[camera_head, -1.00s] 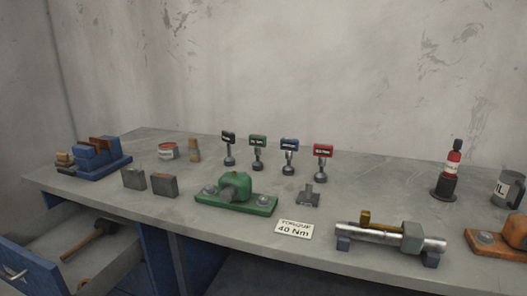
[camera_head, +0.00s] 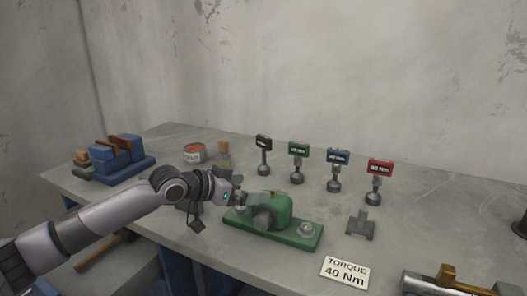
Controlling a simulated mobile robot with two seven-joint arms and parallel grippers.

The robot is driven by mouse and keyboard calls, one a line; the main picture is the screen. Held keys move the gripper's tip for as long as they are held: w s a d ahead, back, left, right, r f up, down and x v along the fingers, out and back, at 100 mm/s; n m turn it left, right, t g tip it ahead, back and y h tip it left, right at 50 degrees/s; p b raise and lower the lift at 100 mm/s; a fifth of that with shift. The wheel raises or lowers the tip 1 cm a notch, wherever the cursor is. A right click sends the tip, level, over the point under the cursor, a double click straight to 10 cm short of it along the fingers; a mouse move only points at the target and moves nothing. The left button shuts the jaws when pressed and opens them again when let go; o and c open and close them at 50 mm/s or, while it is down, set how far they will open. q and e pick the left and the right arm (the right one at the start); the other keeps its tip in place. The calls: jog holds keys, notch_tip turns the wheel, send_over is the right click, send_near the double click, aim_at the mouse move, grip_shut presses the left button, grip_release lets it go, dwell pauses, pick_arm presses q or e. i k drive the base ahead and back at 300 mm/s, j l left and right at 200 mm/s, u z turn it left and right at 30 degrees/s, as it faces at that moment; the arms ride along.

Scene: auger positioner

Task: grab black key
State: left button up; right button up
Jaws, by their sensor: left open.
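The black key (camera_head: 264,143) stands upright on the bench, leftmost in a row of keys. It has a black labelled head on a thin stem with a round grey foot. To its right stand the green key (camera_head: 298,150), the blue key (camera_head: 337,158) and the red key (camera_head: 379,167). My left gripper (camera_head: 240,199) is open at the left end of the green housing, nearer to me than the black key and below it in the picture. It is apart from the key. My right gripper is not in view.
The green housing on its base plate (camera_head: 312,240) sits right beside my left gripper. A blue vise (camera_head: 118,160), a red-labelled tin (camera_head: 195,153) and a small bottle (camera_head: 223,155) stand to the left. A torque sign (camera_head: 345,272) and grey block (camera_head: 360,225) lie to the right.

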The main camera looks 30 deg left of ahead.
aim_at(264, 143)
jog(key=i+j, duration=0.7)
jog(key=i, duration=0.1)
